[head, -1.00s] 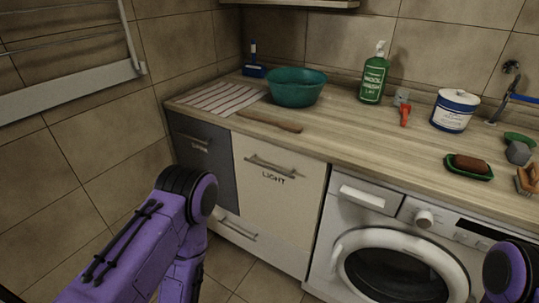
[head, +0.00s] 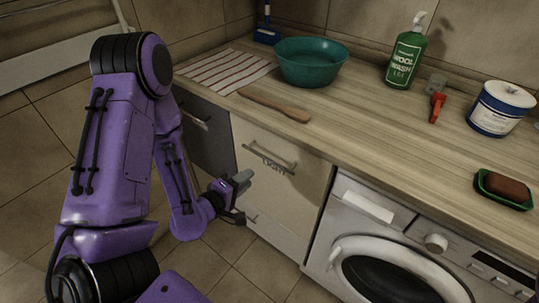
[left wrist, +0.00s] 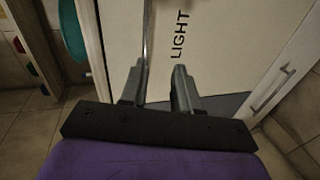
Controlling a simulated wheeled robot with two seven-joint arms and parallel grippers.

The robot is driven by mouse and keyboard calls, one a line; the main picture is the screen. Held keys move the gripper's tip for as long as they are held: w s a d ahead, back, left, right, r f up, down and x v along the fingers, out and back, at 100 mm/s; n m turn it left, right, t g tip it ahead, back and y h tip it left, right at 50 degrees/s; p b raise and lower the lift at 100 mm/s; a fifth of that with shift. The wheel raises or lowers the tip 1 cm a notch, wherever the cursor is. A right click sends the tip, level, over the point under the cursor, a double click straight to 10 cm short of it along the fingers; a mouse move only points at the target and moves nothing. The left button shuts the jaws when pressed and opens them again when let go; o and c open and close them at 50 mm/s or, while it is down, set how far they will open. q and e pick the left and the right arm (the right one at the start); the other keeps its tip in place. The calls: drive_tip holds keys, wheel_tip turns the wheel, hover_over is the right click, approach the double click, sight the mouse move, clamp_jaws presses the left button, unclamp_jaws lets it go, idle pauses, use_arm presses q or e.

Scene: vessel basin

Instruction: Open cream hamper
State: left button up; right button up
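The cream hamper (head: 285,200) is the front marked LIGHT under the counter, between a dark grey front and the washing machine. It looks shut. Its metal bar handle (head: 270,157) is near the top; in the left wrist view the bar (left wrist: 147,38) runs up from the fingers, beside the LIGHT lettering. My left gripper (head: 243,183) is in front of the hamper, below and left of the handle in the head view. Its fingers (left wrist: 157,88) are apart, with no visible grip on the bar. Whether the bar lies between them in depth is unclear. My right gripper is out of view.
The dark grey hamper (head: 207,130) is at the left, partly behind my arm. The washing machine (head: 385,250) is at the right. A wooden spatula (head: 275,105) lies near the counter's front edge, with a teal basin (head: 310,70) behind it. Floor is free below.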

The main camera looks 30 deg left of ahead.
sight(269, 159)
use_arm(q)
drive_tip(key=shift+n+t, duration=0.4)
drive_tip(key=w+b, duration=0.1)
drive_tip(key=w, duration=0.5)
drive_tip(key=w+d+b, duration=0.1)
drive_tip(key=w, duration=0.3)
drive_tip(key=shift+w+f+b, duration=0.1)
drive_tip(key=shift+f+b, duration=0.05)
drive_tip(key=shift+b, duration=0.2)
drive_tip(key=shift+w+f, duration=0.1)
drive_tip(key=shift+w, duration=0.2)
clamp_jaws()
